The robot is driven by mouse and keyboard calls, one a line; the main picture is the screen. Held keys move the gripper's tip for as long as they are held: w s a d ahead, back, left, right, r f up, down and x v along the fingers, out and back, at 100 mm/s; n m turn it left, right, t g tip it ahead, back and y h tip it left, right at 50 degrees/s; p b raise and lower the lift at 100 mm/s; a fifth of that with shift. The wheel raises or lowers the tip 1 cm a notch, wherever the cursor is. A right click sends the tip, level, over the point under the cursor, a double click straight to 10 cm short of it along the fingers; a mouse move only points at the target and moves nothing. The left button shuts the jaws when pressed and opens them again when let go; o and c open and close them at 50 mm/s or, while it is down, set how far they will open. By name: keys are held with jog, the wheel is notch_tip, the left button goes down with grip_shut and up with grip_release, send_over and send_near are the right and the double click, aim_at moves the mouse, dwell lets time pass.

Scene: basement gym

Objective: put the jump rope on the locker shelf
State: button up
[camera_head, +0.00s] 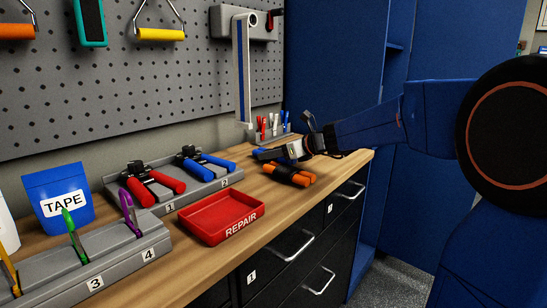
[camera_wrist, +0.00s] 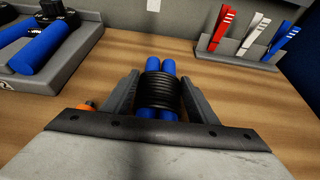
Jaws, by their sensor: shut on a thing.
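My gripper (camera_head: 280,153) is over the right end of the wooden bench. In the wrist view, its two fingers (camera_wrist: 162,88) are shut on a jump rope with blue handles and a black coil (camera_wrist: 162,92). In the head view my gripper mostly hides this rope; a bit of blue (camera_head: 295,149) shows. I cannot tell whether it touches the bench. A rope with orange handles (camera_head: 290,175) lies just below my gripper, partly visible in the wrist view (camera_wrist: 87,105).
A grey holder has red-handled (camera_head: 150,187) and blue-handled (camera_head: 207,163) ropes. A red REPAIR tray (camera_head: 222,217), a TAPE bin (camera_head: 58,196) and a grey clip rack (camera_head: 95,262) stand left. A pen-like clip rack (camera_head: 268,133) is behind my gripper. Drawers (camera_head: 300,250) face front.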

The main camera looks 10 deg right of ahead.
notch_tip(320, 180, up, 10)
jog(key=shift+f, duration=0.15)
jog(key=shift+d+r, duration=0.15)
jog(key=shift+r, duration=0.05)
